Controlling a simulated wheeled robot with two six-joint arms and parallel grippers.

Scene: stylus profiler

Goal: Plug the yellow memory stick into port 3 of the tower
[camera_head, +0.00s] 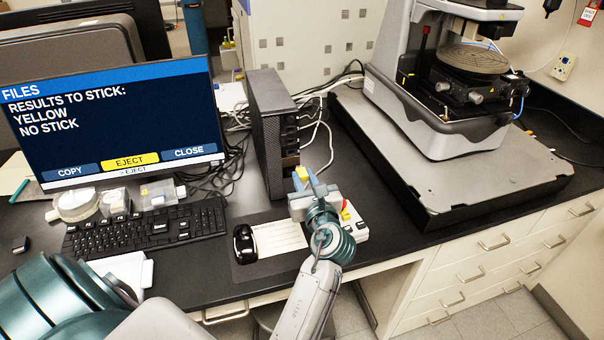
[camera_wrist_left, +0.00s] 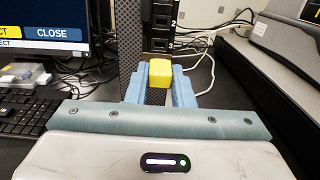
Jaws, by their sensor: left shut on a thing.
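My left gripper (camera_head: 303,184) is shut on the yellow memory stick (camera_head: 301,174), in front of the black tower (camera_head: 268,125). In the left wrist view the yellow stick (camera_wrist_left: 160,73) sits between the blue fingertips, below and in front of the tower's front (camera_wrist_left: 162,22). That front carries stacked ports with labels 2 and 3; port 3 (camera_wrist_left: 161,45) shows just above the stick. The stick's far end is hidden, and I cannot tell whether it touches the tower. The monitor (camera_head: 110,120) reads "YELLOW NO STICK". My right gripper is not in view.
A white holder (camera_head: 355,228) with red and yellow pieces stands right of my gripper, partly hidden. The stylus profiler (camera_head: 440,90) on its slab (camera_head: 470,185) fills the right. A mouse (camera_head: 244,243) and keyboard (camera_head: 150,228) lie left. Cables run behind the tower.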

